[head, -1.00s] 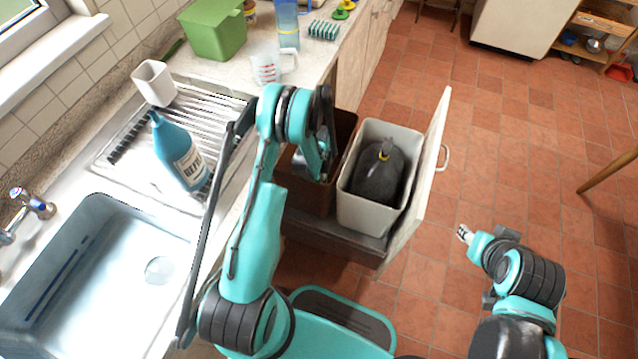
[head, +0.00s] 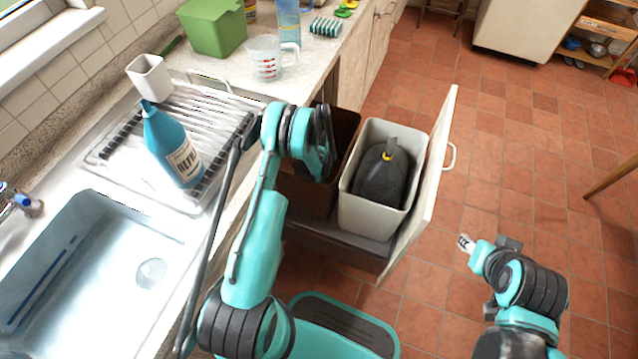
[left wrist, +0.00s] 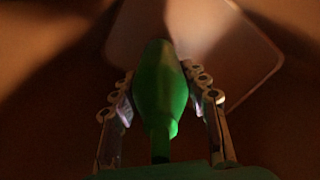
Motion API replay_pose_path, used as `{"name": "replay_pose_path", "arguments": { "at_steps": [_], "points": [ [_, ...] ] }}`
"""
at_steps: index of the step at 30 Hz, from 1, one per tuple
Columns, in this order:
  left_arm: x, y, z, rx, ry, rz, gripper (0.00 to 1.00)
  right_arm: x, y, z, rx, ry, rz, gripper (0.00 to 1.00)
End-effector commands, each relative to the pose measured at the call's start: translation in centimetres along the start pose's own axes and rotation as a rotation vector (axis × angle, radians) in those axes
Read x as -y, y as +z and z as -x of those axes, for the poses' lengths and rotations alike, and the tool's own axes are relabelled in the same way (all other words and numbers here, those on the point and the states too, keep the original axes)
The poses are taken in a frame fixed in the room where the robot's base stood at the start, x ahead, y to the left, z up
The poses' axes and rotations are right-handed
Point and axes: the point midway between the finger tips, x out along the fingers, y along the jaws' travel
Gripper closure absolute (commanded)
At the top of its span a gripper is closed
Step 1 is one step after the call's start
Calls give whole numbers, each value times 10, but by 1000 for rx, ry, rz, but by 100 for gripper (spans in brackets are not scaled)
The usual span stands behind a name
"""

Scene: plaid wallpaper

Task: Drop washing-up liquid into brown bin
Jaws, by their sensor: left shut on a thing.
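The brown bin (head: 308,196) stands in the pulled-out drawer, left of a grey bin. My left arm reaches down over the brown bin, and its wrist hides much of the opening and the gripper's fingers in the head view. In the left wrist view my left gripper (left wrist: 157,76) is shut on a green bottle (left wrist: 160,105), a finger on each side. Dark brown surfaces surround it, and a pale rounded shape lies beyond. I cannot read a label on the bottle. My right gripper (head: 466,243) hangs over the floor, away from the bins; its fingers are too small to judge.
The grey bin (head: 350,214) holds a dark tied bag (head: 382,180). The open drawer front (head: 428,190) stands to its right.

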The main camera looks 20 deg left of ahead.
Motion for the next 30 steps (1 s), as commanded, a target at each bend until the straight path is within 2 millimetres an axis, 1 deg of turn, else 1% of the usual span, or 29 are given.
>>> {"name": "replay_pose_path", "arguments": {
  "at_steps": [12,16,17,18,19,27,30],
  "points": [
    [0,0,-11,0,0,0,79,0,0,0,0,0,0,60],
    [0,0,-12,0,0,0,79,0,0,0,0,0,0,60],
    [0,0,-12,0,0,0,47,0,0,0,0,0,0,60],
    [0,0,-12,0,0,0,37,0,0,0,0,0,0,60],
    [0,0,-12,0,0,0,34,0,0,0,0,0,0,60],
    [0,0,-12,0,0,0,34,0,0,0,0,0,0,60],
    [0,0,-6,0,0,0,34,0,0,0,0,0,0,60]
  ]
}}
